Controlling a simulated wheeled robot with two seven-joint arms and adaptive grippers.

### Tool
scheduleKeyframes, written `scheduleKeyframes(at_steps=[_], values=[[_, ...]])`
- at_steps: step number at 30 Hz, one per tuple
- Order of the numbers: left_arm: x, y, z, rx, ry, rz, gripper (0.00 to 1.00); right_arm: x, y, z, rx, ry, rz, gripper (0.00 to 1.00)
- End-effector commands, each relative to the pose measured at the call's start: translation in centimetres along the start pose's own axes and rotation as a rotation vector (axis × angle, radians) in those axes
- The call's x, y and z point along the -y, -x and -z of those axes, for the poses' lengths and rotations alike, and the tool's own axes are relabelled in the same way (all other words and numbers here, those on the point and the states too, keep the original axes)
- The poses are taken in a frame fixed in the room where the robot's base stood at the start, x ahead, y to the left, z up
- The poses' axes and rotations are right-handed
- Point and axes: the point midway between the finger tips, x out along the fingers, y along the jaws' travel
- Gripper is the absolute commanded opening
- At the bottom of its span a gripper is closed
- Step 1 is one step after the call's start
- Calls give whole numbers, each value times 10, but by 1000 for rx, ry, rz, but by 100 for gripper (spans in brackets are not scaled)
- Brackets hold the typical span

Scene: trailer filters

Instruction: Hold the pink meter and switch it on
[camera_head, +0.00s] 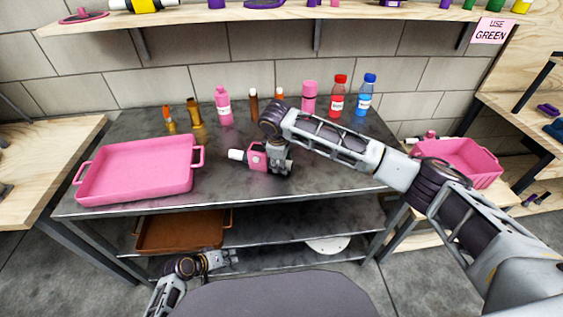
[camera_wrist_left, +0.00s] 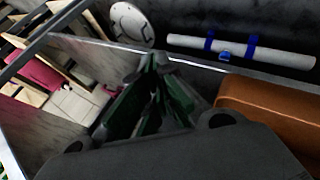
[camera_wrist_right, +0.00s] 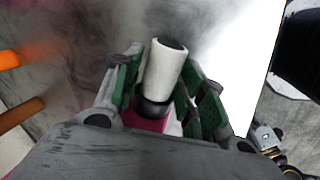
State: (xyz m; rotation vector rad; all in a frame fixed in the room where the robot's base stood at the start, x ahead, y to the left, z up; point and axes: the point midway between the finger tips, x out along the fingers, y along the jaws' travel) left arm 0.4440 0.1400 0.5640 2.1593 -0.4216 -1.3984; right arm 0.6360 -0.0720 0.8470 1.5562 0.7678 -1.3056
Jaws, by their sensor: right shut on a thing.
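The pink meter (camera_head: 258,157) is a small pink block with a white cylinder at its left end, over the middle of the dark table. My right gripper (camera_head: 280,160) is shut on it from the right. I cannot tell whether the meter touches the tabletop. In the right wrist view the white cylinder (camera_wrist_right: 163,68) stands out between the green-padded fingers, with a little of the pink body below. No switch can be made out. My left gripper (camera_head: 228,257) is low in front of the table, empty, its fingertips close together in the left wrist view (camera_wrist_left: 158,65).
A pink tray (camera_head: 135,195) is at the table's left. Several bottles, including a red one (camera_head: 337,100) and a blue one (camera_head: 366,98), line the back. A pink bin (camera_head: 465,155) stands at the right. A brown tray (camera_head: 180,235) lies on the shelf below. The front middle tabletop is clear.

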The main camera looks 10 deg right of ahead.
Motion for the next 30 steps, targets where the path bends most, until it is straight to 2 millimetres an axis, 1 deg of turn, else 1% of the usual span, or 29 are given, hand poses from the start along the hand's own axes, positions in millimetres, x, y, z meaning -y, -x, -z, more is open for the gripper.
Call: scheduleKeyframes(at_steps=[1,3,9,15,21,27,30], values=[[-12,6,8,-8,5,-30,0,0,1,0,-1,0,-1,11],[-29,14,18,-14,14,-74,0,0,0,0,-1,0,-1,11],[-76,40,43,-26,32,-201,0,0,0,0,-1,0,-1,11],[-123,72,63,-30,36,-329,0,0,0,0,-1,0,-1,11],[-165,104,76,-26,27,-448,0,0,0,0,-1,0,-1,11],[-199,133,84,-21,2,-543,0,0,0,0,-1,0,-1,11],[-200,132,90,-44,-70,-542,0,0,0,0,-1,0,-1,11]])
